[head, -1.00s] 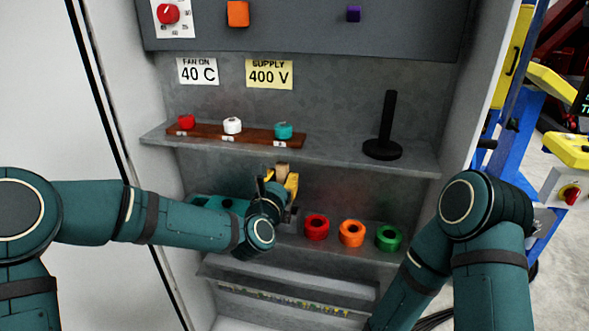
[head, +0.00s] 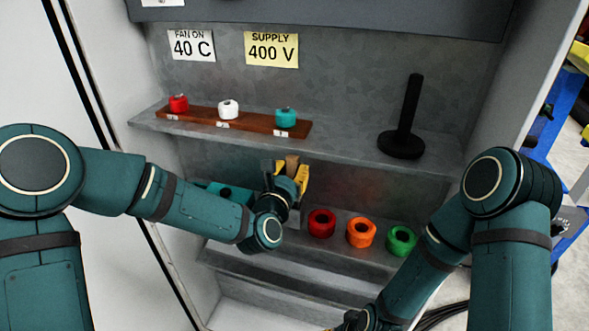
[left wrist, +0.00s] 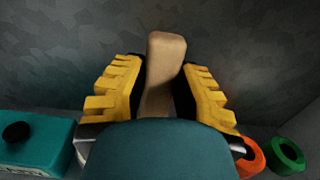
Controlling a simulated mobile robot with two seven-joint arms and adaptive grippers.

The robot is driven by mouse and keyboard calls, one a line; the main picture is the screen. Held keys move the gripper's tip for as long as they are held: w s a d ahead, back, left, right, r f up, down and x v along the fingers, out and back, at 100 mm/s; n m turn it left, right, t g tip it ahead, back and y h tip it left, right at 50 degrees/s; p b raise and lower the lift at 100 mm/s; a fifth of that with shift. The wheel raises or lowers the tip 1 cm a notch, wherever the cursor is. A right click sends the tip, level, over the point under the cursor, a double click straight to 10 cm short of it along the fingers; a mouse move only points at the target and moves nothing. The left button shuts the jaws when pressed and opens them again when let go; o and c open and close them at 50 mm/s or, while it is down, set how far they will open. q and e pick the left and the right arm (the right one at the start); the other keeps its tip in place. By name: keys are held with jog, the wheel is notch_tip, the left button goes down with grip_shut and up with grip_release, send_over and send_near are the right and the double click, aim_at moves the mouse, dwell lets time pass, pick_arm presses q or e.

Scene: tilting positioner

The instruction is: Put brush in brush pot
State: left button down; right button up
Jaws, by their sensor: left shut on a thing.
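My left gripper (head: 291,177) has yellow ridged fingers and is shut on the brush. Its tan wooden handle end (head: 291,162) stands up between the fingers in the head view. The handle also shows in the left wrist view (left wrist: 163,75), nearly upright and slightly tilted. The brush's lower end is hidden behind my gripper and wrist. A teal box (head: 232,191) stands left of my gripper on the lower shelf; the left wrist view shows a black round part on its top. I cannot tell whether it is the brush pot. My right gripper (head: 352,321) is partly visible at the bottom edge.
Red (head: 321,223), orange (head: 361,232) and green (head: 401,241) rings sit on the lower shelf, right of my left gripper. The upper shelf (head: 340,145) above holds a wooden strip (head: 250,127) with three knobs and a black post (head: 408,120).

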pick_arm(q)
jog(key=shift+s+a+r, duration=0.15)
jog(key=shift+s+r, duration=0.1)
jog(key=shift+s, duration=0.1)
jog(key=shift+w+f, duration=0.15)
jog(key=shift+f, duration=0.5)
jog(key=c, duration=0.8)
grip_release()
jog(key=shift+c, duration=0.2)
